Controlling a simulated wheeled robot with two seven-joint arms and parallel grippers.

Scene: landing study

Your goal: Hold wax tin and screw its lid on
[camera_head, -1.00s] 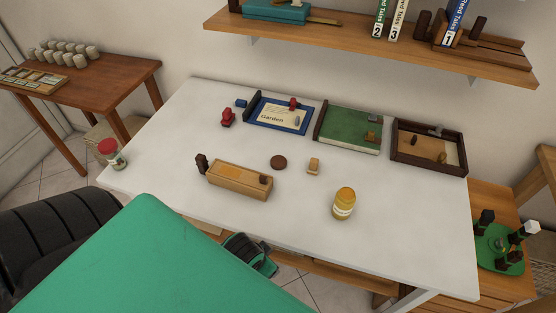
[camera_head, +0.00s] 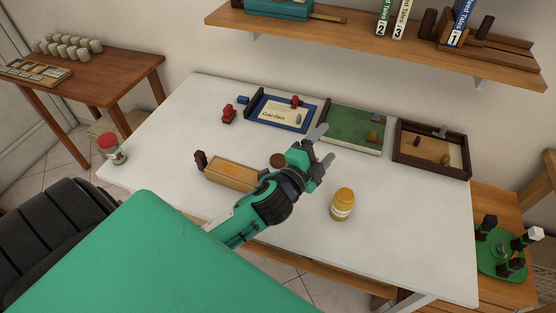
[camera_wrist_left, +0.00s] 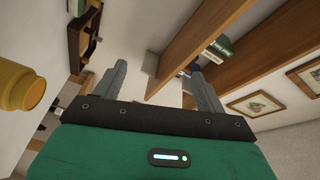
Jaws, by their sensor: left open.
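A yellow jar (camera_head: 342,205) with a pale label, likely the wax tin, stands upright on the white table. Its narrower yellow top shows at the left of the left wrist view (camera_wrist_left: 22,86). A flat round brown disc (camera_head: 277,159), possibly the lid, lies on the table, partly covered by my left gripper (camera_head: 323,147). That gripper is open and empty, above the table behind the jar and apart from it. Both its fingers show in the left wrist view (camera_wrist_left: 158,82), with nothing between them. My right gripper is in no view.
A wooden box (camera_head: 231,172) stands left of my left gripper. A blue tray (camera_head: 262,122), a green tray (camera_head: 352,130) and a dark-framed tray (camera_head: 432,150) line the back. A red-lidded jar (camera_head: 112,150) is at the left edge. A shelf (camera_head: 400,50) overhangs the back. The right front is clear.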

